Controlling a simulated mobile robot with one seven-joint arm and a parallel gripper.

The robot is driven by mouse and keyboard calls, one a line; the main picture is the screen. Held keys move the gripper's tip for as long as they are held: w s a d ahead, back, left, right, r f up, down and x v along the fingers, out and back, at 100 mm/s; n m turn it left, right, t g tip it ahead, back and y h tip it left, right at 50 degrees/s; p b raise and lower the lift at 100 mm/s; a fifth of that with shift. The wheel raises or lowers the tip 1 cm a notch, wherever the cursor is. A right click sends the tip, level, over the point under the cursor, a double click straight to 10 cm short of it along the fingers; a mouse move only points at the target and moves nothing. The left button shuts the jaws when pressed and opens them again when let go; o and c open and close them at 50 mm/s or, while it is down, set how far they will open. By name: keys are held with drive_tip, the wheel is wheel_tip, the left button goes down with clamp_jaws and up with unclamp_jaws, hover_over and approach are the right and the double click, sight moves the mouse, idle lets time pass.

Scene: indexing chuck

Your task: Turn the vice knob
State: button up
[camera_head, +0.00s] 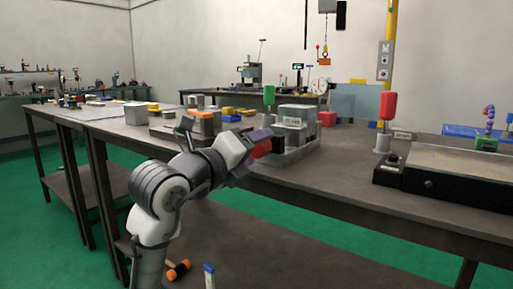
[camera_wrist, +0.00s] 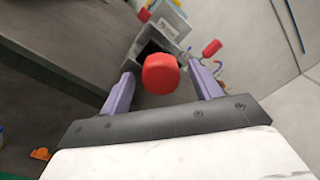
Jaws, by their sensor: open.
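The vice (camera_head: 296,122) is a grey blocky fixture with a label, on the workbench in the head view; it also shows beyond my fingers in the wrist view (camera_wrist: 169,22). Its red knob (camera_wrist: 160,74) faces the wrist camera, rounded and faceted. My gripper (camera_wrist: 161,70) is open, with one purple finger on each side of the knob in the picture. Gaps show between knob and fingers. I cannot tell whether the fingertips reach past it in depth. In the head view my gripper (camera_head: 262,143) is at the bench's front edge, partly hiding the knob.
A green-handled tool (camera_head: 269,95) stands behind the vice and a red-handled one (camera_head: 388,107) to its right. A black-framed plate (camera_head: 458,175) lies at the right. Blocks (camera_head: 205,121) stand to the left. The bench (camera_head: 340,185) is bare just right of the vice.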

drive_tip(key=p+v, duration=0.1)
drive_tip(key=v, duration=1.1)
drive_tip(key=shift+s, duration=0.25)
drive_tip(key=shift+a, duration=0.15)
